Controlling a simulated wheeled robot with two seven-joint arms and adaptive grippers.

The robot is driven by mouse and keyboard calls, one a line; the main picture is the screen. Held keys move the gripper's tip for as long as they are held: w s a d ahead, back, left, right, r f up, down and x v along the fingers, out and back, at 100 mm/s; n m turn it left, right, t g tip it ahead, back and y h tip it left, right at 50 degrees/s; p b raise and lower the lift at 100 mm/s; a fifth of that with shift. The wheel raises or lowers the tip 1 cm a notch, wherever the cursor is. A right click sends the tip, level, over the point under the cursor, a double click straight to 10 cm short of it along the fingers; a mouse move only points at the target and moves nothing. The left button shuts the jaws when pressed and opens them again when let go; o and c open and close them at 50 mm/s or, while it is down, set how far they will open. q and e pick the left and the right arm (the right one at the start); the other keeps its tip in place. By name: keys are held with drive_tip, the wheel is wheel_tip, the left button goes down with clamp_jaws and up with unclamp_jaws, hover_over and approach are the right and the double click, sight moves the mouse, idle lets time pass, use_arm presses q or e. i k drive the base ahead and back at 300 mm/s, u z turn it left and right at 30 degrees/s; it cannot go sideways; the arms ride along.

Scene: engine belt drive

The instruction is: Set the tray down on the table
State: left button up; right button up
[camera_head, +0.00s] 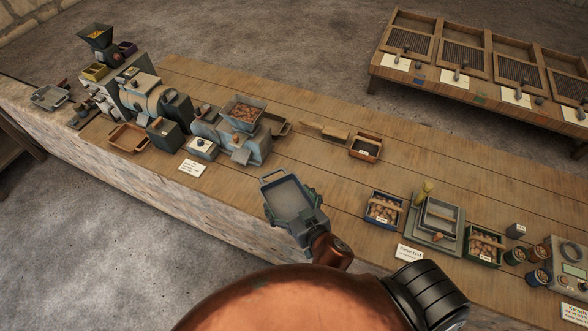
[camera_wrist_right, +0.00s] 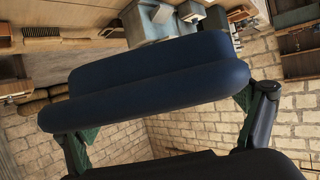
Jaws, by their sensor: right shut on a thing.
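The grey metal tray (camera_head: 288,197), with a loop handle at its far end, is held in my right gripper (camera_head: 303,222) near the table's front edge. It looks empty inside. The gripper is shut on its near end, and the arm reaches up from the bottom of the head view. How high the tray is above the table (camera_head: 330,185) is hard to judge. In the right wrist view, a dark blue rounded body fills the middle between the fingers of my right gripper (camera_wrist_right: 165,120); I cannot tell which part it is. My left gripper is not in view.
A machine with a nut-filled hopper (camera_head: 243,112) stands left, behind a white card (camera_head: 192,167). A small wooden box (camera_head: 366,148) and a brush (camera_head: 323,131) lie behind. A nut box (camera_head: 383,208) and stacked trays (camera_head: 438,220) stand right. Bare planks lie between.

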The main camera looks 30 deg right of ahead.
sight(233, 181)
drive_tip(key=u, duration=0.9)
drive_tip(key=i, duration=1.3)
drive_tip(key=z, duration=2.7)
